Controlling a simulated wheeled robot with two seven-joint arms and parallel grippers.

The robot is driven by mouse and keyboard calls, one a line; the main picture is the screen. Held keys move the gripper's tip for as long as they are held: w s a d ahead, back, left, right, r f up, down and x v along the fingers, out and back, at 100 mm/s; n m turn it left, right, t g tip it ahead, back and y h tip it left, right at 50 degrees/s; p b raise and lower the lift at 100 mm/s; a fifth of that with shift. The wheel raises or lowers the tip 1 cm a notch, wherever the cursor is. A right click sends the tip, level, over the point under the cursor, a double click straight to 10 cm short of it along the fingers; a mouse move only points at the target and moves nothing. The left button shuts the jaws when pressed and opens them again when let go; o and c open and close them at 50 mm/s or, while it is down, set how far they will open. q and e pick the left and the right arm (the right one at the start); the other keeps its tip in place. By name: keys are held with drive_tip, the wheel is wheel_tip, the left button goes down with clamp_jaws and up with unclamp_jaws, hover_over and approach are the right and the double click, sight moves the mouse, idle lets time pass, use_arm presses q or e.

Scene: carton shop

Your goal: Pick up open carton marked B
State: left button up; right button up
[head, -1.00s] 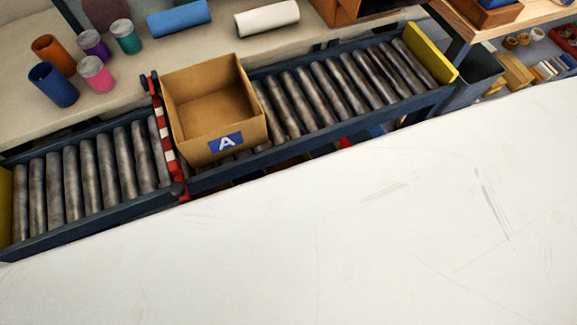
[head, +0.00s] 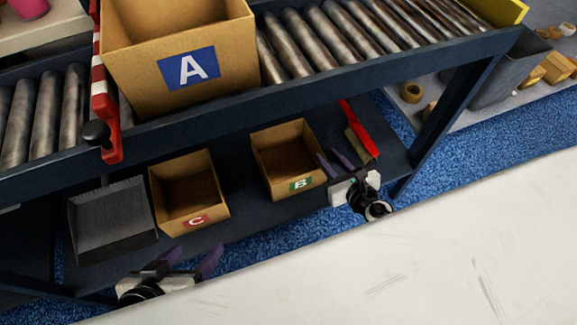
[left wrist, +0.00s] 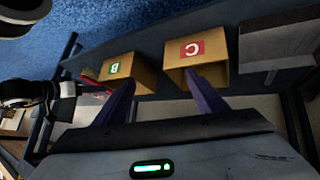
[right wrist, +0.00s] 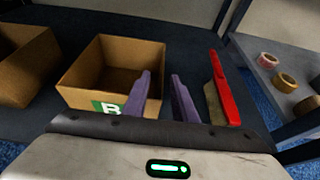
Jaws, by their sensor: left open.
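Open carton B (head: 266,151), brown with a green B label, sits upright on the dark lower shelf. It also shows in the right wrist view (right wrist: 84,77) and the left wrist view (left wrist: 134,72). My right gripper (head: 327,153) is beside carton B's right front corner, its purple fingers apart. In the right wrist view (right wrist: 161,80) one finger overlaps that corner and the other is right of it; I cannot tell whether they touch the carton. My left gripper (head: 200,247) is open and empty, in front of the shelf below carton C (head: 168,203).
Carton A (head: 125,55) stands on the roller conveyor above the shelf. A grey dustpan (head: 110,222) is left of carton C. A red-handled brush (head: 359,130) lies right of carton B. A shelf post (head: 445,125) stands further right. A white surface fills the lower right.

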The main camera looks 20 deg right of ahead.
sight(318, 144)
drive_tip(key=b+x, duration=0.1)
drive_tip(key=x, duration=0.1)
drive_tip(key=b+x, duration=0.1)
drive_tip(key=x, duration=0.2)
drive_tip(key=b+x, duration=0.1)
drive_tip(key=x, duration=0.2)
drive_tip(key=shift+w+d+f, duration=0.15)
drive_tip(key=shift+d+f, duration=0.15)
drive_tip(key=shift+w, duration=0.2)
use_arm(q)
drive_tip(key=shift+w+d+r+h, duration=0.2)
drive_tip(key=shift+d+r+h, duration=0.1)
drive_tip(key=shift+d, duration=0.25)
drive_tip(key=shift+w+d+r+h, duration=0.2)
drive_tip(key=shift+d+r+h, duration=0.1)
drive_tip(key=shift+d, duration=0.2)
use_arm(e)
clamp_jaws()
use_arm(q)
drive_tip(key=shift+f, duration=0.1)
